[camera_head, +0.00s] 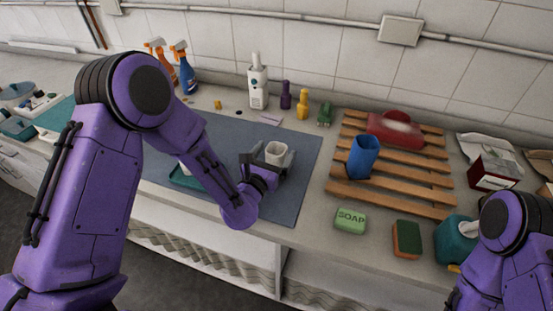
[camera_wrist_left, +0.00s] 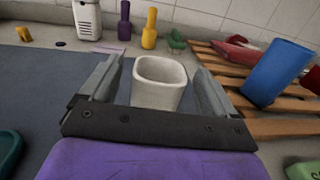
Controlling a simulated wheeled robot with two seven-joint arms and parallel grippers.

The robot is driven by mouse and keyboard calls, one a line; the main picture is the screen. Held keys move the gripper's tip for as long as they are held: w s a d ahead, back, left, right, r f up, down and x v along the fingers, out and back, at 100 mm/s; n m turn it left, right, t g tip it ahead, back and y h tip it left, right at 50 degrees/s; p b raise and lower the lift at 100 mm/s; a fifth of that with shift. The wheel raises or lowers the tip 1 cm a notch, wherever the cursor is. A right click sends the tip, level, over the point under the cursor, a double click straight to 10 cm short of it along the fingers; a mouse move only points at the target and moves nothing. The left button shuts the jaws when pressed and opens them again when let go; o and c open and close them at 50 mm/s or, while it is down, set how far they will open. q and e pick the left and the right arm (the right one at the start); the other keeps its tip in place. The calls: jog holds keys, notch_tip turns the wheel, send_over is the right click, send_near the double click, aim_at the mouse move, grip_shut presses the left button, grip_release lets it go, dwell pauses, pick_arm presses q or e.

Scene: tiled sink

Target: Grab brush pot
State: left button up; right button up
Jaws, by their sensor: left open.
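The brush pot looks to be the small off-white cup (camera_head: 275,152) with a squarish rim, upright and empty-looking on the grey-blue mat (camera_head: 304,157). It also shows in the left wrist view (camera_wrist_left: 158,85). My left gripper (camera_head: 268,160) is open, with one finger on each side of the cup. In the left wrist view a gap shows between the cup and each finger, and the gripper body hides the cup's base. My right arm shows at the lower right, but its gripper is out of view.
A blue cup (camera_head: 362,157) and a red object (camera_head: 395,128) are on a wooden slatted rack (camera_head: 388,192) to the right. Green soap (camera_head: 351,220) and a sponge (camera_head: 406,239) lie in front. Bottles (camera_head: 257,84) stand along the tiled wall. A teal tray (camera_head: 186,179) is left of my gripper.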

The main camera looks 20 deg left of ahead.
pick_arm(q)
jog(key=shift+w+d+r, duration=0.1)
jog(key=shift+w+r, duration=0.05)
jog(key=shift+w, duration=0.75)
jog(key=shift+s, duration=0.1)
jog(key=c, duration=1.5)
